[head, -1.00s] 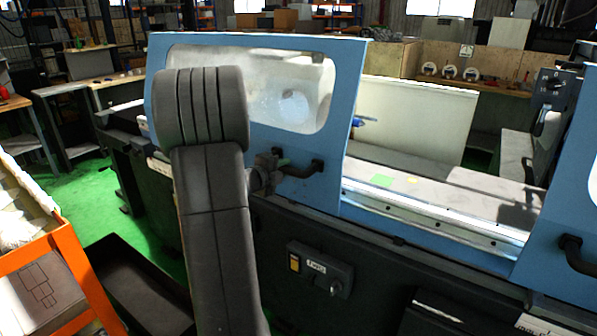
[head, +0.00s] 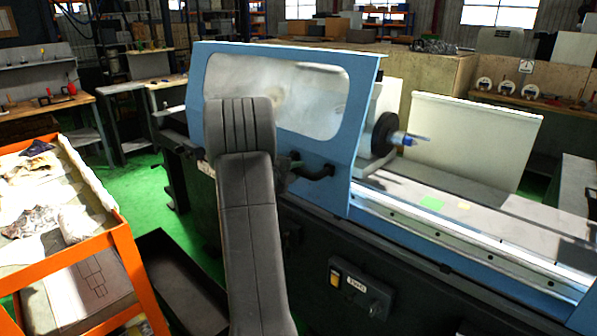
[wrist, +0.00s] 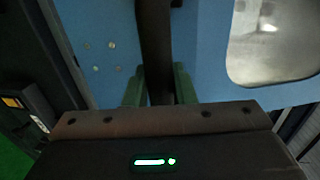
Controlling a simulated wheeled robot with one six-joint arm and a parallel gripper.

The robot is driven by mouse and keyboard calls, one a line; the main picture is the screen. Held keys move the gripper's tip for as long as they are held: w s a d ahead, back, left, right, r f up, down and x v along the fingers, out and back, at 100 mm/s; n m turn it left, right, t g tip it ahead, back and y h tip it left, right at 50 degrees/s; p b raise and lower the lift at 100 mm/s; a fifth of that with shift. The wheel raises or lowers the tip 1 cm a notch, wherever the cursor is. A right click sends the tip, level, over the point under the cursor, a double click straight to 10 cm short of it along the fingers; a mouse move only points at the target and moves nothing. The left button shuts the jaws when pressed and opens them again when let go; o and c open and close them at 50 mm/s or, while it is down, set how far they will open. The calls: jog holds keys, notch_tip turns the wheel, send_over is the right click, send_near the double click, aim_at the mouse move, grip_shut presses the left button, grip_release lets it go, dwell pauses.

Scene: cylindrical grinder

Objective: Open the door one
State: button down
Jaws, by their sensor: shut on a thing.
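The blue sliding door (head: 345,165) with a cloudy window stands at the left part of the grinder, with open space to its right. It also shows in the wrist view (wrist: 205,60). Its black bar handle (head: 318,173) sits near its lower right edge. My gripper (wrist: 158,85) is shut on the handle (wrist: 155,35), one greenish finger on each side of it. In the head view my gripper (head: 287,166) is partly hidden behind my arm, at the handle's left end.
Right of the door show a black disc (head: 383,134) with a blue-tipped part, and the grinder's flat bed (head: 490,213). A control box (head: 358,288) sits on the front below. An orange cart (head: 135,262) and a dark tray (head: 180,275) stand at left. Green floor shows between.

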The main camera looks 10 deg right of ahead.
jog(key=c, duration=1.3)
grip_release()
jog(key=shift+o, duration=0.2)
jog(key=b+v, duration=0.2)
jog(key=v, duration=1.1)
jog(key=shift+s+a+b, duration=0.2)
jog(key=shift+a+b, duration=0.1)
jog(key=shift+r, duration=0.1)
jog(key=p+x, duration=0.2)
jog(key=x, duration=1.1)
jog(key=shift+w+d+p, duration=0.1)
jog(key=shift+d+p, duration=0.1)
jog(key=shift+p, duration=0.15)
jog(key=shift+w+d, duration=0.15)
jog(key=shift+d, duration=0.1)
jog(key=shift+s+d, duration=0.25)
jog(key=shift+s, duration=0.2)
